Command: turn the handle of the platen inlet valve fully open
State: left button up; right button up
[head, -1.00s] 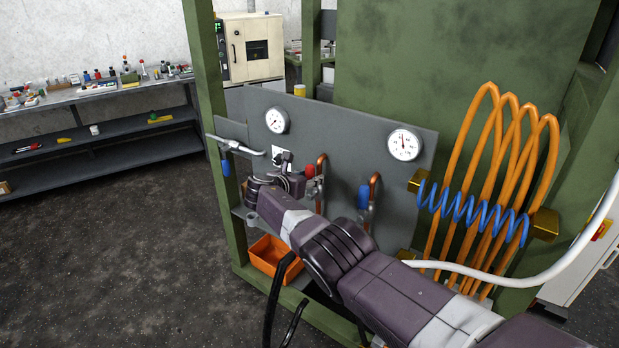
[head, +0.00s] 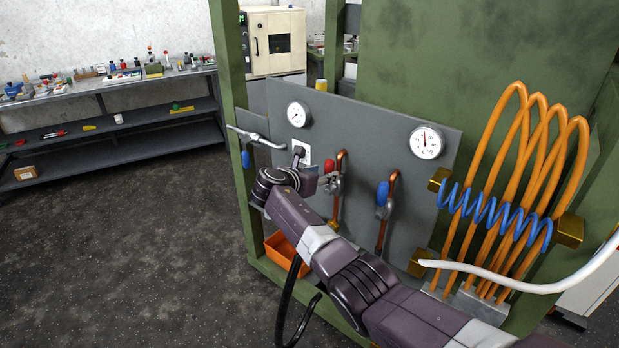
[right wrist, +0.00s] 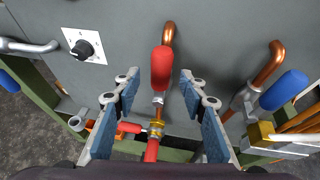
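A red valve handle (head: 329,166) sits on a copper pipe at the middle of the grey panel. In the right wrist view, this red handle (right wrist: 161,68) stands upright between the fingertips, with a visible gap on each side. My right gripper (right wrist: 158,82) is open in front of the pipe. In the head view the right gripper (head: 316,180) is partly hidden by my own wrist. Lower red handles (right wrist: 151,150) and a brass fitting (right wrist: 156,131) show between the fingers. No label tells which valve is the platen inlet. My left gripper is not in view.
A blue-handled valve (head: 382,193) stands right of the red one; another blue handle (head: 245,159) hangs at the left. Two gauges, one at the right (head: 426,141), and a black knob (right wrist: 83,49) are on the panel. Orange hoses (head: 540,150) rise at right. Open floor lies left.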

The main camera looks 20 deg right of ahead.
jog(key=v, duration=0.7)
jog(key=shift+s+a, duration=0.2)
jog(key=shift+a, duration=0.05)
